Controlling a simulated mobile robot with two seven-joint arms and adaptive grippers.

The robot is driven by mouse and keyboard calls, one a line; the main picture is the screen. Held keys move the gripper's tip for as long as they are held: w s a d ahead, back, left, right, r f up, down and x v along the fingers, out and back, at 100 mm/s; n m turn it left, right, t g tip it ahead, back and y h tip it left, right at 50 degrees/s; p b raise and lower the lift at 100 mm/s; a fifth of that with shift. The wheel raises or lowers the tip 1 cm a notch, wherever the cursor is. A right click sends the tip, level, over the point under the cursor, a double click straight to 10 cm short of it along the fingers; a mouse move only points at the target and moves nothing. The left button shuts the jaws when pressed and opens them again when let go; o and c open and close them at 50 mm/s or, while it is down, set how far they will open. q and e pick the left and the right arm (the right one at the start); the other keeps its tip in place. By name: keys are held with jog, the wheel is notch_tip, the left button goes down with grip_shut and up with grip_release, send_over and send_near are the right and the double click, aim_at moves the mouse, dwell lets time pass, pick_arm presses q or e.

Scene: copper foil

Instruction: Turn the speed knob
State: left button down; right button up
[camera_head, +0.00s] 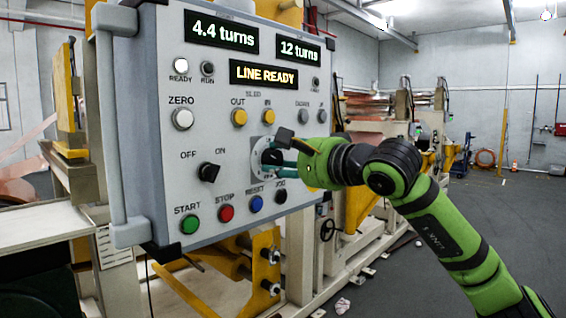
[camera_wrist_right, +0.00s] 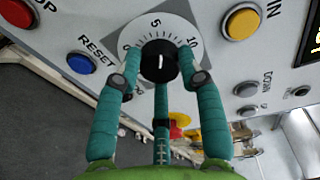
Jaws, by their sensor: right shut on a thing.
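The speed knob (camera_wrist_right: 158,62) is black with a white pointer line, on a round white dial marked 0, 5 and 10 (camera_wrist_right: 168,26). In the right wrist view the pointer line stands near upright, toward the 5. My right gripper (camera_wrist_right: 160,76) has its teal fingers closed around the knob from both sides, with a third finger below. In the head view the right gripper (camera_head: 279,158) is at the dial on the panel's lower right and partly hides the knob. My left gripper is not in view.
The grey control panel (camera_head: 222,115) carries displays reading 4.4 turns, 12 turns and LINE READY. A black OFF/ON switch (camera_head: 208,172), a red STOP button (camera_head: 227,213) and a blue RESET button (camera_head: 256,204) sit near the dial. Open floor (camera_head: 510,230) lies to the right.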

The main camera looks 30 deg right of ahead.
jog(key=shift+r+n, duration=0.15)
jog(key=shift+n, duration=0.45)
jog(key=shift+a, duration=0.1)
jog(key=o, duration=1.2)
jog(key=shift+c, duration=0.2)
jog(key=shift+a, duration=0.15)
